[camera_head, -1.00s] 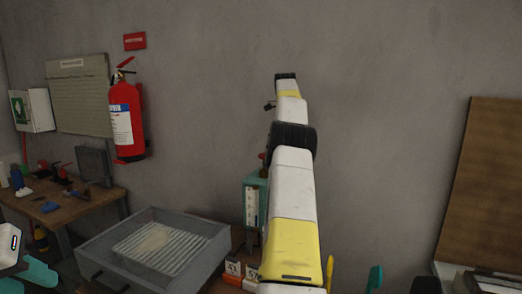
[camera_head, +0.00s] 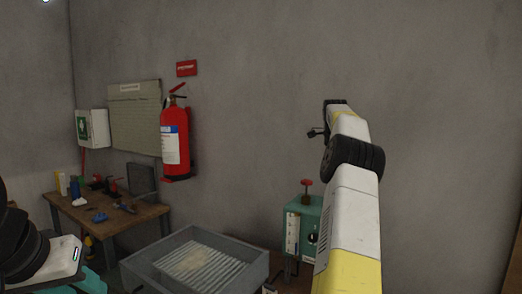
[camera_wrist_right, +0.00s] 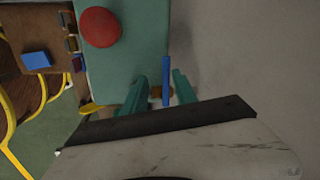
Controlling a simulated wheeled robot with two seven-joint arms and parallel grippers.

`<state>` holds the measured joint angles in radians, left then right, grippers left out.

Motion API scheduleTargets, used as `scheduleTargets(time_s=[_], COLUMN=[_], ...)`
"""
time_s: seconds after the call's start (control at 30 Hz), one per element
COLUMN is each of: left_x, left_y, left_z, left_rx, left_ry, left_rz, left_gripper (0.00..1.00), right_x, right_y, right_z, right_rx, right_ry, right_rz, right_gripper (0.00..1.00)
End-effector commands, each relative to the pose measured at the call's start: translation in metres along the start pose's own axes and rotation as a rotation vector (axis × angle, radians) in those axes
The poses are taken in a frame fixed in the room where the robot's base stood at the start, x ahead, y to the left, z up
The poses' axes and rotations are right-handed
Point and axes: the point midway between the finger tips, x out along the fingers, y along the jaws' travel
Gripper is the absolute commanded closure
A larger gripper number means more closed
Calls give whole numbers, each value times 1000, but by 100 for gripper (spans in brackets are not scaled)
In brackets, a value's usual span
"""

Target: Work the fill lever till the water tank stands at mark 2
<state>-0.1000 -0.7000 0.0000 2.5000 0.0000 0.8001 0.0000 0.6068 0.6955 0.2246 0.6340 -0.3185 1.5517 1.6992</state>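The water tank unit is a teal box (camera_head: 314,212) with a red knob (camera_head: 307,183) on top and a pale gauge strip (camera_head: 292,232) on its front. The marks and water level are too small to read. My right arm rises in front and hides its right side. In the right wrist view the teal box (camera_wrist_right: 130,55) and red knob (camera_wrist_right: 99,27) show from above. My right gripper (camera_wrist_right: 160,88) is open beside the box, with an upright blue bar (camera_wrist_right: 166,75), perhaps the lever, between its fingers, nearer one. My left gripper (camera_head: 88,284) is partly cut off at lower left.
A grey tray with a ribbed bottom (camera_head: 165,270) stands left of the tank. A wooden bench (camera_head: 130,218) with small tools is farther left. A red fire extinguisher (camera_head: 174,140) hangs on the wall. In the wrist view, yellow rails (camera_wrist_right: 10,110) run along the left.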

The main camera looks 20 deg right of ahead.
Motion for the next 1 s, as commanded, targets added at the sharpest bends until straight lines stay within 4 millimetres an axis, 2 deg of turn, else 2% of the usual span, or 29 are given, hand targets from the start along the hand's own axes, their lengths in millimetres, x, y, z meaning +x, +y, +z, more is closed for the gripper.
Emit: scheduleTargets(time_s=[0.4,0.73,1.0], left_x=[0,0,0], left_y=[0,0,0], left_z=[0,0,0], left_rx=[0,0,0], left_ry=[0,0,0], left_rz=[0,0,0], left_gripper=[64,64,64], right_x=[-2,-55,-73], right_y=[16,13,13], right_z=[-6,-8,-10], right_rx=[-363,-358,-355], right_ry=[-74,-72,-73], right_rz=[0,-3,-1], right_gripper=[67,67,67])
